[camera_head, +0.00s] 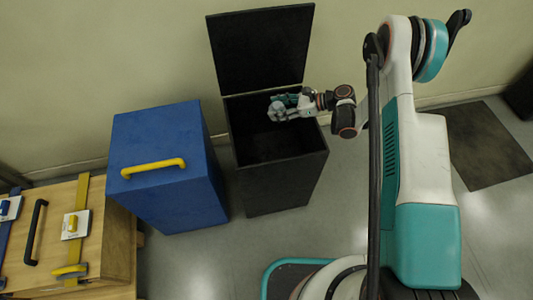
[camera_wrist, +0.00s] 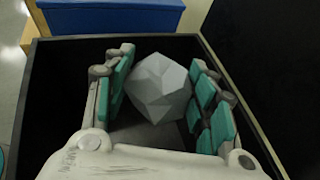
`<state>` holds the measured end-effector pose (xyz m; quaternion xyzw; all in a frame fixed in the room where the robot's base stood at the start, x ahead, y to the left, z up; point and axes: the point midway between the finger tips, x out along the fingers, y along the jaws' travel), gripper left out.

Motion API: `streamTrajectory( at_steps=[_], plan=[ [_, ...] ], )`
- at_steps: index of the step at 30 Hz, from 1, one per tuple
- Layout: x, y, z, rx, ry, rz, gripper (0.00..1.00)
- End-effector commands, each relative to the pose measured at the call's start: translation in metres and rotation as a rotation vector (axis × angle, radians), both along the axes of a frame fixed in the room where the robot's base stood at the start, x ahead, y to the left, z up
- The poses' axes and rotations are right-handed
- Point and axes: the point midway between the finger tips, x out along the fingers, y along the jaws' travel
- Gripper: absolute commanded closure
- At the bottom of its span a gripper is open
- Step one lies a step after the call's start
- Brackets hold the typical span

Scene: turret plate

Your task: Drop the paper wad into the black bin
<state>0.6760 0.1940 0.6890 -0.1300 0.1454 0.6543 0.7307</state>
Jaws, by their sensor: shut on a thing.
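The paper wad (camera_wrist: 158,88) is a grey, faceted ball, held between the teal-padded fingers of my gripper (camera_wrist: 160,95) in the wrist view. In the head view my gripper (camera_head: 280,108) is over the open mouth of the black bin (camera_head: 285,185), and the wad is hard to tell from the fingers there. The bin's lid stands raised at the back against the wall. The bin's rim (camera_wrist: 95,40) surrounds the fingers in the wrist view. How deep the wad sits relative to the rim is hard to tell.
A blue box (camera_head: 175,190) with a yellow handle and a closed top stands left of the black bin. A wooden bench (camera_head: 110,240) with handles and latches is at the far left. Grey floor is clear in front of the bin. A dark mat (camera_head: 480,145) lies at right.

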Motion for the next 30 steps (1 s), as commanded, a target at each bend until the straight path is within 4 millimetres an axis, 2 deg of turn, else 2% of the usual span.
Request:
streamTrajectory(
  at_steps=[1,6,14,15,18,30],
  plan=[
    [0.000,0.000,-0.008,0.000,0.000,0.000,0.61],
    [0.000,0.000,-0.020,0.000,0.000,-0.001,0.61],
    [0.000,0.000,-0.021,0.000,0.001,-0.001,0.61],
    [0.000,0.000,-0.021,0.000,0.001,-0.001,0.46],
    [0.000,0.000,-0.021,0.000,0.001,-0.001,0.25],
    [0.000,-0.002,-0.021,0.000,0.001,-0.001,0.25]
  ],
)
